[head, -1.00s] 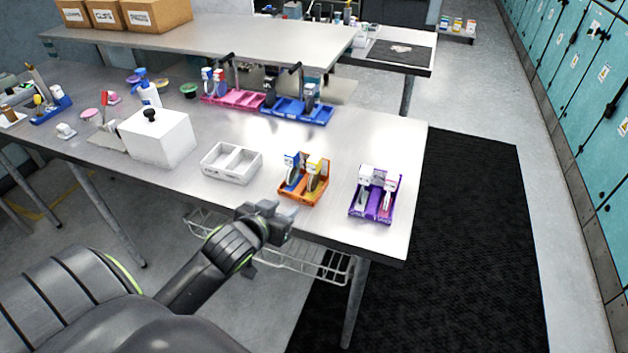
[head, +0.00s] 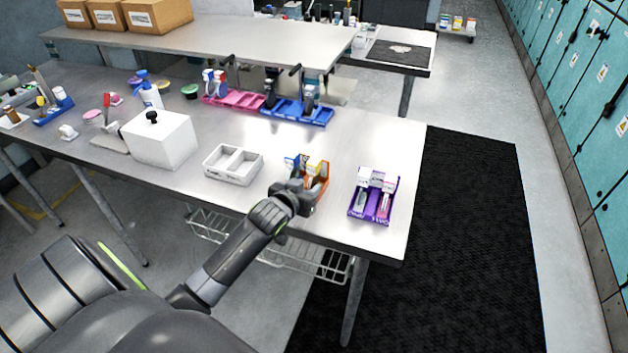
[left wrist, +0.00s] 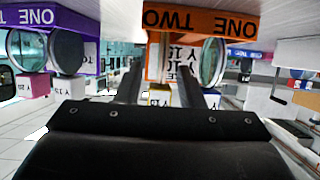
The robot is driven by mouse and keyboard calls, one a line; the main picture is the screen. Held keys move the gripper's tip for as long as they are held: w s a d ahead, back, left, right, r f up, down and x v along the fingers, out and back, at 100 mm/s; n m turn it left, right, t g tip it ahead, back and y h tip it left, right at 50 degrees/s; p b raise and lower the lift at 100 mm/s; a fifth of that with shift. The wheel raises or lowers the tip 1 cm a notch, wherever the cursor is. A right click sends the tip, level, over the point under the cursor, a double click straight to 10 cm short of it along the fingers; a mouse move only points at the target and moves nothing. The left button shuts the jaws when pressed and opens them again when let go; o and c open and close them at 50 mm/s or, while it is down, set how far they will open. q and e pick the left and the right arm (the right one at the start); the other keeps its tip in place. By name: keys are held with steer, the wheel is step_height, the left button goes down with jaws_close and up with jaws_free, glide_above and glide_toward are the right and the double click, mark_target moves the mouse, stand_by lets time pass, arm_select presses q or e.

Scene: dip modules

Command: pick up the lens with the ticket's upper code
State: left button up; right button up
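The orange tray (head: 325,187) stands near the table's front edge, with a blue-and-white block (head: 291,163) and a yellow-and-white block (head: 315,164) above it. My left gripper (head: 293,186) is at its front and hides part of it. In the left wrist view, upside down, the orange tray (left wrist: 202,23) reads ONE and TWO. A round lens (left wrist: 213,61) stands in it beside the fingers. My left gripper (left wrist: 160,85) is open; white printed labels (left wrist: 172,55) show between its fingers, too small to read surely. My right gripper is out of view.
A purple tray (head: 354,213) with white-topped pieces stands to the right; its round lenses (left wrist: 67,52) show in the left wrist view. An empty white two-compartment tray (head: 233,178) and a white box (head: 160,142) stand left. Pink and blue trays (head: 297,119) stand behind.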

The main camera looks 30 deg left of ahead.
mark_target(314, 179)
arm_select(q)
steer(key=shift+w+a+p, duration=0.1)
steer(key=shift+w+p, duration=0.2)
steer(key=shift+w, duration=0.3)
steer(key=p+x, duration=0.1)
steer(key=x, duration=0.2)
steer(key=shift+a+r, duration=0.1)
steer(key=shift+r, duration=0.05)
steer(key=shift+w+a+f, duration=0.1)
steer(key=shift+w+f, duration=0.25)
steer(key=shift+w, duration=0.3)
steer(key=shift+c, duration=0.2)
jaws_close()
